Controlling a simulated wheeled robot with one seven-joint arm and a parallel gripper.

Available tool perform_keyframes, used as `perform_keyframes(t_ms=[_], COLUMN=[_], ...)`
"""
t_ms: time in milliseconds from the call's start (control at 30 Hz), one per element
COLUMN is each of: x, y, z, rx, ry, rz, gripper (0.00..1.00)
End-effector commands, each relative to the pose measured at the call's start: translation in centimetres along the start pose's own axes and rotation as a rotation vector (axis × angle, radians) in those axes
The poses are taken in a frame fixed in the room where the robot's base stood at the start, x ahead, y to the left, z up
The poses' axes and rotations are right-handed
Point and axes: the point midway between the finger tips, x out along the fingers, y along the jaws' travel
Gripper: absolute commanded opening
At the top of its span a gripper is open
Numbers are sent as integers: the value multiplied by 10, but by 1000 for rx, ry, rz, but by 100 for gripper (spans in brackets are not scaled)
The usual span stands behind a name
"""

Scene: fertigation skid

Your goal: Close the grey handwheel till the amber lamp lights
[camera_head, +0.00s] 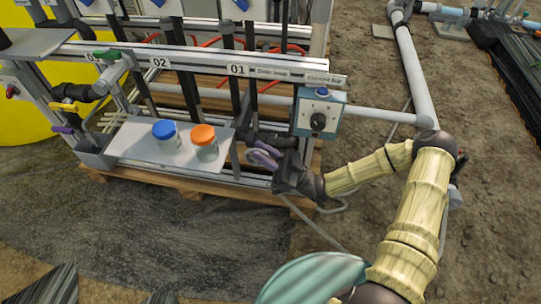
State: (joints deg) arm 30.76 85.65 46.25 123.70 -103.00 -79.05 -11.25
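A grey-purple wheel-like part (262,156), which looks like the grey handwheel, is on the pipework at the right of the skid's low shelf. My gripper (277,164) is right at it, coming from the right. The dark gripper body and the wheel overlap, so I cannot tell whether the fingers are around it or only beside it. The finger gap is too small to make out. No lit amber lamp can be made out. A grey-blue control box (319,113) with a black knob and a small blue part on top stands just above and right of my gripper.
A jar with a blue lid (166,131) and a jar with an orange lid (203,135) stand on the shelf (135,140) left of my gripper. Yellow (64,107), green (106,55) and purple (62,129) handles are at the left. A grey pipe (411,70) runs behind my arm.

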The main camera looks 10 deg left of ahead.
Motion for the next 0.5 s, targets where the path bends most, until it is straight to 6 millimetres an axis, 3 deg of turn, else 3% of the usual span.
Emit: perform_keyframes(t_ms=[267,500], x=[-25,-72], y=[1,1], z=[-2,-2], rx=[0,-2], ry=[-1,-2], rz=[3,4], gripper=[20,20])
